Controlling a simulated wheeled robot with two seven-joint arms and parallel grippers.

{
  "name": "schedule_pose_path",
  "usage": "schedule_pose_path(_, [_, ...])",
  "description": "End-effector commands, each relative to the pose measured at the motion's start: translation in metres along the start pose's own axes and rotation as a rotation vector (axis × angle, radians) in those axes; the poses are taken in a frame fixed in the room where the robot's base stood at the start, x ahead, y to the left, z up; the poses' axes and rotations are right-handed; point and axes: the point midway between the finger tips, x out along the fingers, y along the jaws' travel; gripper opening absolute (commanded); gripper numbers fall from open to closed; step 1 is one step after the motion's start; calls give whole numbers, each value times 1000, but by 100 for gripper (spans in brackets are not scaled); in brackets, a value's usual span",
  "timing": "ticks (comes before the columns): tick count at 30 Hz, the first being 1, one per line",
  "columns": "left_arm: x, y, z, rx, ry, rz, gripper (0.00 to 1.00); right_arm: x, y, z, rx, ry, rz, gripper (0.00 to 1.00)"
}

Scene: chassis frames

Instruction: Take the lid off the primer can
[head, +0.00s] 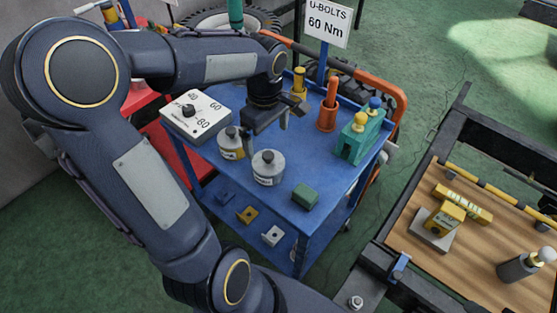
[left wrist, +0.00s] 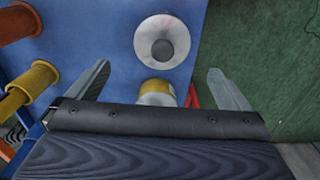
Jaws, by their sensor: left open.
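Two grey cans with knobbed tops stand on the blue cart; I cannot read which is the primer can. The can with a yellow label (head: 231,146) stands left. The other can (head: 268,168) stands nearer the front, with its top on. In the left wrist view a pale round can top with a dark knob (left wrist: 162,45) lies ahead of the fingers. A yellow-labelled can (left wrist: 157,90) is partly hidden behind the gripper body. My left gripper (head: 274,122) is open and empty, above the cart just behind the cans; its spread fingers show in the wrist view (left wrist: 160,85). My right gripper is out of view.
A U-bolts sign (head: 327,22) rises behind. A wooden bench (head: 478,245) stands right.

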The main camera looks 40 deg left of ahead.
Motion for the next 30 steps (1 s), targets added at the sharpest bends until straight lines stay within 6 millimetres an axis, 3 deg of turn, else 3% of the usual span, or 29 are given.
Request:
schedule_pose_path(16, [69, -3, 3, -7, 0, -4, 100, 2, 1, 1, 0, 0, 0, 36])
schedule_pose_path(26, [76, -3, 3, -6, 0, 0, 100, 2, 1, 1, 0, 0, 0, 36])
schedule_pose_path(30, [76, -3, 3, -6, 0, 0, 83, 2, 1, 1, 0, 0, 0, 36])
